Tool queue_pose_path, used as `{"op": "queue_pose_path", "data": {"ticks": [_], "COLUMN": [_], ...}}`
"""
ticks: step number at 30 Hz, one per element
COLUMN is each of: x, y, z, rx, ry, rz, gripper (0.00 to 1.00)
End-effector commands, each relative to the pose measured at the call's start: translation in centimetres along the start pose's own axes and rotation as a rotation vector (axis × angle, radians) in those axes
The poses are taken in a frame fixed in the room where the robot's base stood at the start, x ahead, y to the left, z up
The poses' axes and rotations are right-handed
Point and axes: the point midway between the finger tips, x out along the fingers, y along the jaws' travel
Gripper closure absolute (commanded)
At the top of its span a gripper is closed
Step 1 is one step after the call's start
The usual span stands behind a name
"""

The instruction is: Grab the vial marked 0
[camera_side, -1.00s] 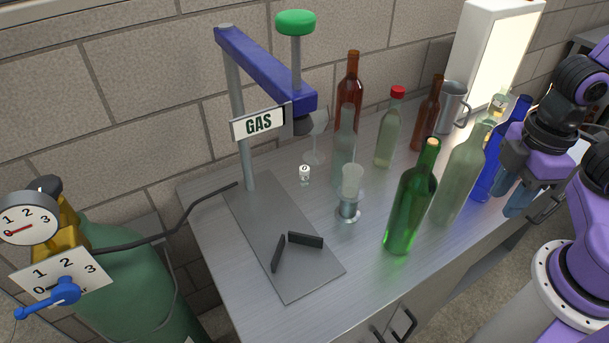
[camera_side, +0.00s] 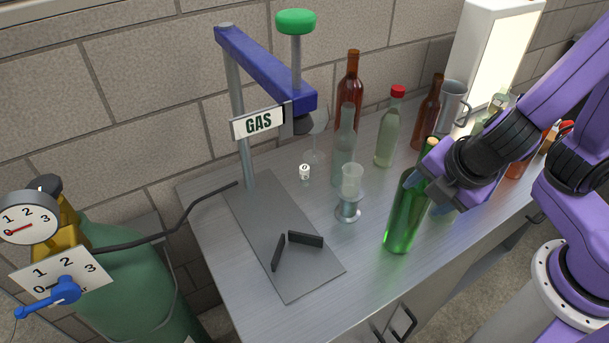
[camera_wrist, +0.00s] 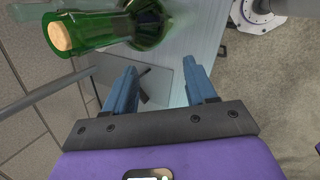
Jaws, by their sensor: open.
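The small vial marked 0 (camera_side: 304,173) stands on the metal bench near the GAS stand, left of the clear bottle. Its label faces the side camera. It does not show in the wrist view. My gripper (camera_wrist: 160,88) is open and empty, its two blue fingers apart. In the side view my wrist is at the green bottle (camera_side: 404,215), well right of the vial.
A glass cylinder (camera_side: 350,190), a clear bottle (camera_side: 344,152) and a wine glass (camera_side: 315,140) stand near the vial. A GAS stand (camera_side: 240,125) with a blue arm overhangs the left. Brown bottles (camera_side: 350,90) and a red-capped bottle (camera_side: 388,135) stand behind.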

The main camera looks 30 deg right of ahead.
Motion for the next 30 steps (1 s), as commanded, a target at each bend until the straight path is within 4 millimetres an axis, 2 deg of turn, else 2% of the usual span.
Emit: {"op": "queue_pose_path", "data": {"ticks": [1,6,12,18,24,30], "x": [0.9,3.8,7.9,12.6,17.2,19.8], "y": [1.1,4.8,8.6,11.6,13.2,13.7], "z": [-1.2,-3.8,-5.4,-6.8,-8.1,-8.8], "rx": [-0.077,-0.273,-0.45,-0.636,-0.81,-0.91], "ry": [-0.038,-0.181,-0.371,-0.541,-0.66,-0.712], "rz": [0.035,0.135,0.2,0.244,0.276,0.296], "gripper": [0.44,0.44,0.44,0.44,0.44,0.44]}}
